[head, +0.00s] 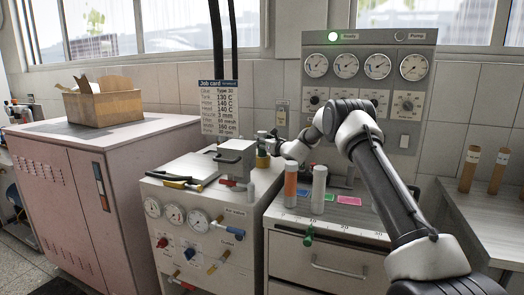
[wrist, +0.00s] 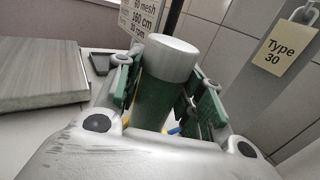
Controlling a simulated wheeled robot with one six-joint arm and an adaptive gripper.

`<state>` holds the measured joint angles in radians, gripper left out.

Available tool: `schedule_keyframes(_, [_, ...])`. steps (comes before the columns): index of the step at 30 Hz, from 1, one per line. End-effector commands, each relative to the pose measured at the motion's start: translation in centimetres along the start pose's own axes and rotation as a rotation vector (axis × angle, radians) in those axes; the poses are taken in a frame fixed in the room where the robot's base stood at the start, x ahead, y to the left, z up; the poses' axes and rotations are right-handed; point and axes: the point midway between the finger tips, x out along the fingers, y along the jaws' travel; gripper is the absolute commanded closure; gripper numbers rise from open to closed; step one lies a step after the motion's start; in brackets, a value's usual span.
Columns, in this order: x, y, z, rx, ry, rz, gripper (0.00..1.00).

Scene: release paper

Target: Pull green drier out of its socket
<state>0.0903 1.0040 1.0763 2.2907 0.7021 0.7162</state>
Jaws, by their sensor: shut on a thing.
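The green drier (wrist: 158,100) is an upright cylinder with a silver cap (wrist: 172,60), between my gripper's two fingers (wrist: 165,90) in the wrist view. The fingers with green pads press on it from both sides.
An orange cylinder (head: 290,186) and a grey cylinder (head: 319,188) stand on the right-hand cabinet. A clamp-like grey block (head: 236,158) is on the machine left of my gripper. A job card (head: 219,108) and a Type 30 tag (wrist: 286,47) hang behind. A gauge panel (head: 367,85) is on the wall.

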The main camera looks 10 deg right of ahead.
Motion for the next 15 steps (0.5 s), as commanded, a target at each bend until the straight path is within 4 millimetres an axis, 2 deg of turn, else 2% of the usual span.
schedule_keyframes(15, [0.0,0.0,2.9,-0.001,-0.003,0.001,0.93])
